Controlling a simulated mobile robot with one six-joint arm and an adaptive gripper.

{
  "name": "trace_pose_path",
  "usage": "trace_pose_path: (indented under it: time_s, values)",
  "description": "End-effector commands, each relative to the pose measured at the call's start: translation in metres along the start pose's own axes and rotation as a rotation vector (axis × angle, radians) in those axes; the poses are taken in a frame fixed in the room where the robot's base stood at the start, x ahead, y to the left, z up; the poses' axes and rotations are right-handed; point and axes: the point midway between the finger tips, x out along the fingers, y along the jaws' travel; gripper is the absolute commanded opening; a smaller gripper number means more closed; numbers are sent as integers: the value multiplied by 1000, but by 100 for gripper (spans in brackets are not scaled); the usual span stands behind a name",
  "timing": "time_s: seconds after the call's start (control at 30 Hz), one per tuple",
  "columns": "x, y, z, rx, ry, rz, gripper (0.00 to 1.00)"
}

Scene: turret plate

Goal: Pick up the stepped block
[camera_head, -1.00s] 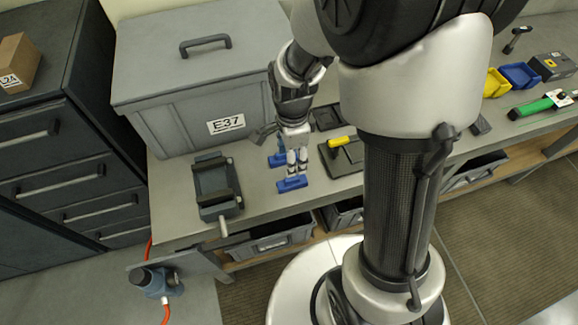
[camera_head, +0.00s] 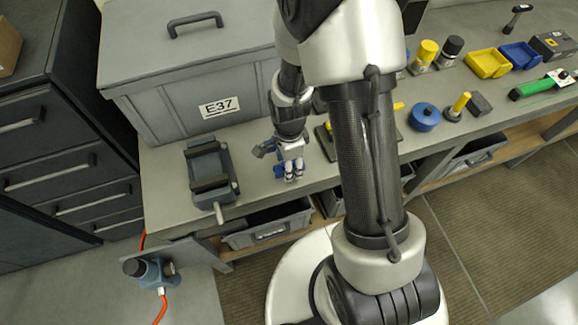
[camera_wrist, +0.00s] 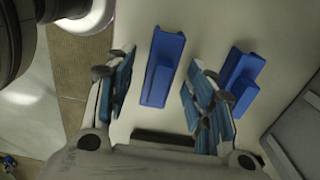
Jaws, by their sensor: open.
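In the head view the gripper mostly hides the blocks.
A grey lidded case marked E37 (camera_head: 180,85) stands behind my gripper. A dark vise (camera_head: 210,170) lies to its left. A dark plate with a yellow part is to its right, partly behind my arm. Yellow (camera_head: 488,63) and blue bins (camera_head: 521,55) stand farther right.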

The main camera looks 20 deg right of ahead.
Motion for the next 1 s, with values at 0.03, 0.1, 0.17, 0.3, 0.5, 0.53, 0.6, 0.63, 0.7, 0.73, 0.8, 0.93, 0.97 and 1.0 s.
trace_pose_path:
  time_s: [0.03, 0.1, 0.17, 0.3, 0.5, 0.53, 0.6, 0.63, 0.7, 0.73, 0.8, 0.93, 0.97, 1.0]
  values:
    - [0, 0, 0, 0, 0, -1, 49]
    - [-1, 0, 0, 0, 0, -1, 49]
    - [-1, 0, 0, 0, 0, -1, 48]
    - [-1, 0, 0, 0, 0, 0, 39]
    - [-1, 0, 0, 0, 0, 0, 26]
    - [-1, 0, 0, 0, 0, 0, 24]
    - [-1, 0, 0, 0, 0, 0, 19]
    - [-1, 0, 0, 0, 0, 0, 17]
    - [-1, 0, 0, 0, 0, 0, 12]
    - [-1, 0, 0, 0, 0, 0, 10]
    - [-1, 0, 0, 0, 0, 0, 6]
    - [-1, 0, 0, 0, 0, 0, 2]
    - [-1, 0, 0, 0, 0, 0, 2]
    - [-1, 0, 0, 0, 0, 0, 2]
